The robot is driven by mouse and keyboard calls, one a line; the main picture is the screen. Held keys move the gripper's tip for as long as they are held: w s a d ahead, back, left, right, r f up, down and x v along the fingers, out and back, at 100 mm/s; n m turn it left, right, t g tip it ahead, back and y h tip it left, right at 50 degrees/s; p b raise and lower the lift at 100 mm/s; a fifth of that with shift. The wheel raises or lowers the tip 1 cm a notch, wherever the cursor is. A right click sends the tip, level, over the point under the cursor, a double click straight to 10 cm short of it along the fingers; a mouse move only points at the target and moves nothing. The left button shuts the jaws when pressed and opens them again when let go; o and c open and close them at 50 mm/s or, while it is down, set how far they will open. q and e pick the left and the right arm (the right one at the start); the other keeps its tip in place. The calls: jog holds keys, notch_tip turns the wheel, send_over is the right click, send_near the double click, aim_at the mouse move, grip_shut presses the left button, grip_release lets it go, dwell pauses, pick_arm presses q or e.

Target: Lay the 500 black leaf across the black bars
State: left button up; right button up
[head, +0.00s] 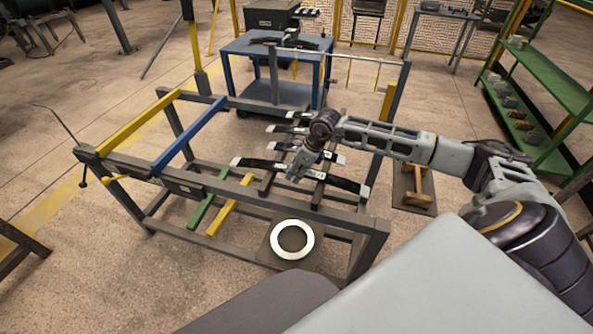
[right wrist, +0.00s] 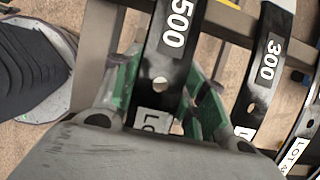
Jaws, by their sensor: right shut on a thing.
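The 500 black leaf (right wrist: 172,45) is a dark curved strip with a white "500". In the right wrist view it runs between the green-padded fingers of my right gripper (right wrist: 160,92), shut on it. In the head view the right gripper (head: 297,176) grips its middle, and the leaf (head: 345,184) spans above the two black bars (head: 317,194). Whether it touches them I cannot tell. A black leaf marked 300 (right wrist: 268,62) lies beside it in the wrist view. My left gripper is not in view.
Several other leaves lie behind on the rack. The rack also has a blue bar (head: 190,134), yellow bars (head: 140,119) and a green bar (head: 207,203). A white ring (head: 292,240) sits at the front. A blue cart (head: 240,62) stands behind, green shelves (head: 560,70) at right.

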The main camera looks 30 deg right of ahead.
jog(key=shift+w+f+b, duration=0.1)
jog(key=shift+f+b, duration=0.15)
jog(key=shift+b, duration=0.05)
dwell(0.5)
jog(key=o, duration=1.2)
jog(key=shift+f, duration=0.1)
jog(key=shift+s+f, duration=0.15)
jog(key=shift+s, duration=0.05)
jog(key=v, duration=1.2)
jog(key=shift+w, duration=0.15)
dwell(0.4)
notch_tip(320, 180, up, 9)
jog(key=p, duration=0.9)
jog(key=shift+r+p, duration=0.6)
jog(key=shift+r, duration=0.15)
